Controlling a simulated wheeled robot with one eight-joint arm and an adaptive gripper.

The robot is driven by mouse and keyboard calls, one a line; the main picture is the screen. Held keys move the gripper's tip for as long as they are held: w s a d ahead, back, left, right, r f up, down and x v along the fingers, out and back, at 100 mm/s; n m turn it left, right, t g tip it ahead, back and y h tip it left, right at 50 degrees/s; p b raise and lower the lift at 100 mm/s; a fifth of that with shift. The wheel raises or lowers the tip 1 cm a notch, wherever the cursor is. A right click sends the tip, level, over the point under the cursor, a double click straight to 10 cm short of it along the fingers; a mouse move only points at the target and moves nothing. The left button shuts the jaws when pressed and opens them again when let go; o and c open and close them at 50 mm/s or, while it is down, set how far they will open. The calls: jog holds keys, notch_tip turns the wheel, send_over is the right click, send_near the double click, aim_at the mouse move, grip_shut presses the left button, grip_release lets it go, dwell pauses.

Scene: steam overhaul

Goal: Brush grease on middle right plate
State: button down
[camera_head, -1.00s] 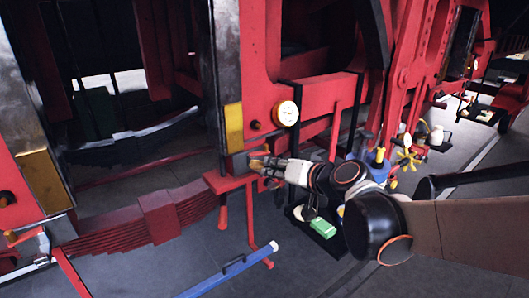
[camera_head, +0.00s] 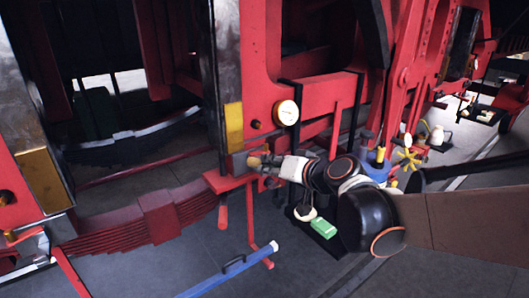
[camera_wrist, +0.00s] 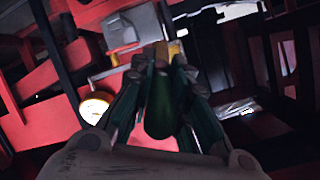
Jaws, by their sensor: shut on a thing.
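My gripper (camera_head: 270,168) is shut on a brush with a tan tip (camera_head: 254,161) in the head view. In the wrist view the brush's dark green handle (camera_wrist: 160,108) lies between the fingers, its tan tip (camera_wrist: 175,48) pointing away. The tip is close to the red frame, just below a yellow plate (camera_head: 233,127) on the right-hand metal post. I cannot tell whether the tip touches anything. Another yellow-brown plate (camera_head: 41,181) is on the left post. I cannot tell which plate is the middle right one, and no grease is discernible.
A round white gauge (camera_head: 286,113) is on the red frame above my gripper; it also shows in the wrist view (camera_wrist: 97,107). A red leaf spring (camera_head: 158,217) is at lower left. A blue bar (camera_head: 230,270) and a green block (camera_head: 320,229) are below. Floor shows at lower left.

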jog(key=shift+w+a+b, duration=0.15)
jog(key=shift+w+a, duration=0.4)
jog(key=shift+w, duration=0.25)
jog(key=shift+w+a+b, duration=0.2)
jog(key=shift+w+a, duration=0.4)
jog(key=shift+w, duration=0.25)
jog(key=shift+w+a+b, duration=0.15)
jog(key=shift+w+a, duration=0.4)
jog(key=shift+w, duration=0.25)
jog(key=shift+w+a, duration=0.4)
jog(key=shift+w, duration=0.25)
jog(key=shift+s+r+p, duration=0.1)
jog(key=shift+r+p, duration=1.3)
jog(key=shift+r, duration=0.65)
jog(key=shift+r+p, duration=1.35)
jog(key=shift+r, duration=0.6)
jog(key=shift+f+b, duration=3)
jog(key=shift+f, duration=1.05)
jog(key=shift+s+d+p, duration=0.15)
jog(key=shift+s+d, duration=0.4)
jog(key=shift+s, duration=0.25)
jog(key=shift+s+d+p, duration=0.2)
jog(key=shift+s+d, duration=0.4)
jog(key=shift+s, duration=0.25)
jog(key=shift+s+d+p, duration=0.15)
jog(key=shift+s+d, duration=0.4)
jog(key=shift+s, duration=0.25)
